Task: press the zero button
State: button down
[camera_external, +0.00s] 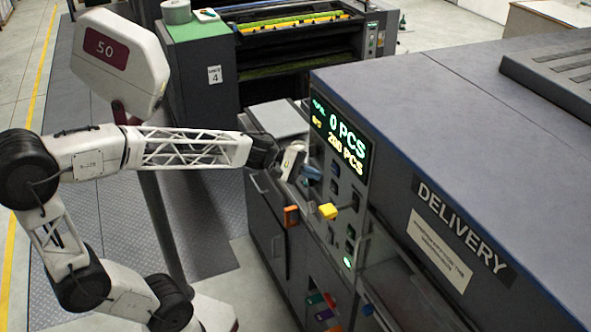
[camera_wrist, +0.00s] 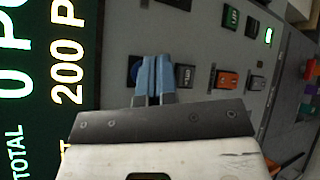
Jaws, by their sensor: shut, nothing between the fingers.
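My gripper (camera_external: 312,174) is shut and empty, its blue fingertips at the control panel just below the counter display (camera_external: 342,138). In the wrist view the closed fingertips (camera_wrist: 155,76) stand in front of the panel (camera_wrist: 180,35). A dark blue round button (camera_wrist: 134,70) shows at their left side, partly hidden by them. A black button (camera_wrist: 185,76) with a light label sits just right of them. I cannot read a zero label on either, nor tell whether the fingertips touch the panel. The display reads 0 PCS for total and 200 PCS below.
Farther along the panel are a green button (camera_wrist: 231,17), an orange-red one (camera_wrist: 227,78), a black one (camera_wrist: 257,82) and a lit green lamp (camera_wrist: 268,37).

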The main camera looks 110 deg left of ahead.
jog(key=shift+s+d, duration=1)
jog(key=w+d+f+m+g+h, duration=0.15)
jog(key=d+m, duration=0.25)
jog(key=d, duration=0.4)
jog(key=w+d+f+m+g+h, duration=0.1)
jog(key=w+d+m+g+h, duration=0.2)
jog(key=d, duration=0.6)
jog(key=s+d+f+m+g+y, duration=0.1)
jog(key=s+d+m+g+y, duration=0.15)
jog(key=s+d+m, duration=0.45)
jog(key=s+d+f+m+g+y, duration=0.1)
jog(key=s+d+m+g+y, duration=0.15)
jog(key=d+m, duration=0.8)
notch_tip(320, 180, down, 9)
jog(key=g, duration=0.3)
jog(key=shift+w+f+h, duration=0.15)
jog(key=shift+w+h, duration=0.1)
jog(key=shift+h, duration=0.2)
